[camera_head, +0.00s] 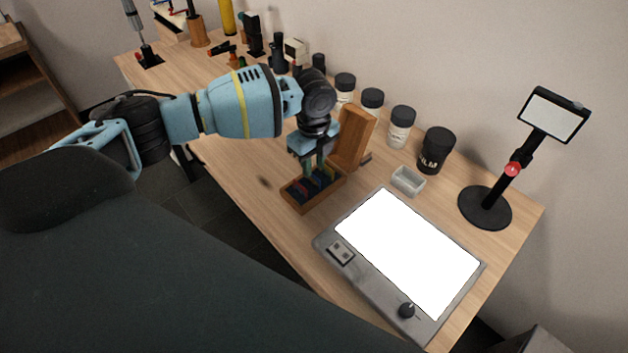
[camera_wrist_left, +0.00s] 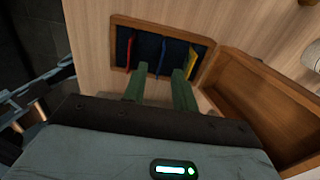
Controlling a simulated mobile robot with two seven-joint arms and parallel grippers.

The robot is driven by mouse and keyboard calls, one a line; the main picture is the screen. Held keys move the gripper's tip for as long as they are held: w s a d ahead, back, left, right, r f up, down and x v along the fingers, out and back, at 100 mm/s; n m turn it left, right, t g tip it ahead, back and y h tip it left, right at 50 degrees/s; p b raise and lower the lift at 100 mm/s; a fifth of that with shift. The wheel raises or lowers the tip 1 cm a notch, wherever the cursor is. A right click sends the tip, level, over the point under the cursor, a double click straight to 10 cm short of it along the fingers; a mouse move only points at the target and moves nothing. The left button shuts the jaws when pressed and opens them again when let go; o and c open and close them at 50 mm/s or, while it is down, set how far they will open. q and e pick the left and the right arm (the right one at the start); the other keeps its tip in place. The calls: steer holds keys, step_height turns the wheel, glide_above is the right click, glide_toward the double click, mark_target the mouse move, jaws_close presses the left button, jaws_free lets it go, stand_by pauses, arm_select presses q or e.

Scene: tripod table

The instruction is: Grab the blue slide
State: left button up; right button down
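The wooden slide box (camera_head: 291,204) stands open on the table, its lid (camera_head: 356,138) upright behind it. In the left wrist view the box (camera_wrist_left: 118,22) has a dark inside with a red slide (camera_wrist_left: 131,50) at left, the blue slide (camera_wrist_left: 162,58) in the middle and a yellow slide (camera_wrist_left: 188,60) at right. My left gripper (camera_head: 314,168) points down over the box. Its green fingers (camera_wrist_left: 160,72) are apart, with the blue slide showing between and just beyond the tips. I cannot tell whether they touch it. My right gripper is out of view.
A light pad (camera_head: 410,250) lies in front right of the box. A small clear tray (camera_head: 408,181), a black film canister (camera_head: 436,150) and several lidded jars (camera_head: 400,128) line the back. A stand with a screen (camera_head: 485,207) is at right. Bare table lies left of the box.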

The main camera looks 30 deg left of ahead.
mark_target(314, 182)
arm_select(q)
steer(key=f, duration=0.4)
steer(key=shift+a+f, duration=0.15)
steer(key=shift+a, duration=0.05)
jaws_close()
